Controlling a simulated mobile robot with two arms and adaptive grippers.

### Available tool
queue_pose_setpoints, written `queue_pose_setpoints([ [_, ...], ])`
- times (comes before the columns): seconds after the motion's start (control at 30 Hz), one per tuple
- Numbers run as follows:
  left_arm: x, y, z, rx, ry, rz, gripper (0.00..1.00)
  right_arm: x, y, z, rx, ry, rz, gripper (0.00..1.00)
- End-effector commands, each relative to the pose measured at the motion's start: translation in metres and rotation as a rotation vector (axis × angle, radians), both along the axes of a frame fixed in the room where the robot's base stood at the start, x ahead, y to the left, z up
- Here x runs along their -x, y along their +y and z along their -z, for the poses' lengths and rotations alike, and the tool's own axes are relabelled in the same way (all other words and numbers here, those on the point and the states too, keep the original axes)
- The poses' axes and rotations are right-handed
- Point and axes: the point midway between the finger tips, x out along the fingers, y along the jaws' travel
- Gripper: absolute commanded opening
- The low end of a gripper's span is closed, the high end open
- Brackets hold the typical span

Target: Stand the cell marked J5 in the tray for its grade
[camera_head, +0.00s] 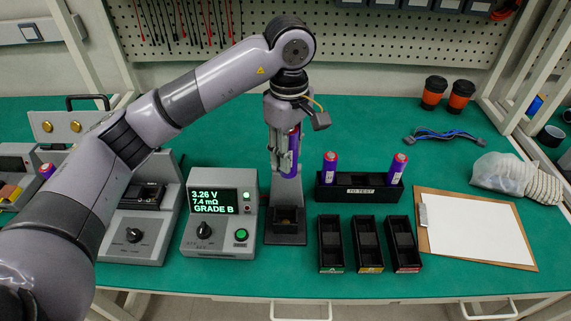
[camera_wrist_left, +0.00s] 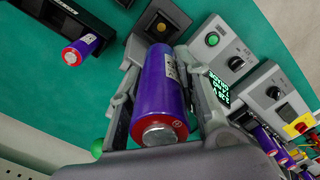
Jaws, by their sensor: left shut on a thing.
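My left gripper (camera_head: 284,160) is shut on a purple cell (camera_head: 294,158), held upright above the tester's black cup (camera_head: 286,216), apart from it in the head view. The cell also shows between the fingers in the left wrist view (camera_wrist_left: 163,90); its marking is not readable. The tester screen (camera_head: 213,201) reads 3.26 V, 7.4 mΩ, GRADE B. Three narrow black trays stand side by side: one with a green front label (camera_head: 331,269), one with yellow (camera_head: 369,268), one with red (camera_head: 407,267). I see no cell in them. My right gripper is not in view.
A black "TO TEST" rack (camera_head: 361,191) behind the trays holds two purple cells (camera_head: 329,168). A clipboard (camera_head: 475,230) lies right of the trays. Another grey instrument (camera_head: 135,235) stands left of the tester.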

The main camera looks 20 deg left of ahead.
Motion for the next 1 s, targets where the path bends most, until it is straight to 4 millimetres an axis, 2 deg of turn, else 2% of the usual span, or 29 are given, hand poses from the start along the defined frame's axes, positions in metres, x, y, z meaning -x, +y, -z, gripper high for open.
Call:
queue_pose_setpoints([
  [0.17, 0.002, -0.056, 0.030, 0.002, 0.015, 0.008, 0.00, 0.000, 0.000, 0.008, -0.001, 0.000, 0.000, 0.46],
  [0.23, 0.005, -0.087, 0.048, 0.002, 0.018, 0.007, 0.00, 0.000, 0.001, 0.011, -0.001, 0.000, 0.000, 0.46],
  [0.4, 0.021, -0.157, 0.086, -0.001, 0.016, 0.005, 0.00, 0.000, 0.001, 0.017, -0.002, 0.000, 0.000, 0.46],
  [0.5, 0.031, -0.189, 0.102, -0.001, 0.009, 0.005, 0.00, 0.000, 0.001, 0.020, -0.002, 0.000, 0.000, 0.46],
  [0.6, 0.038, -0.209, 0.111, 0.000, 0.002, 0.004, 0.00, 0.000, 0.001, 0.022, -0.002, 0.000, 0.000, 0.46],
  [0.7, 0.042, -0.218, 0.117, -0.001, -0.001, 0.003, 0.00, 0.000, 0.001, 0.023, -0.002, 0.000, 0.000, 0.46],
  [1.0, 0.044, -0.220, 0.141, 0.000, 0.000, 0.003, 0.00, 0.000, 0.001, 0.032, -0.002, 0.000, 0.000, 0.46],
])
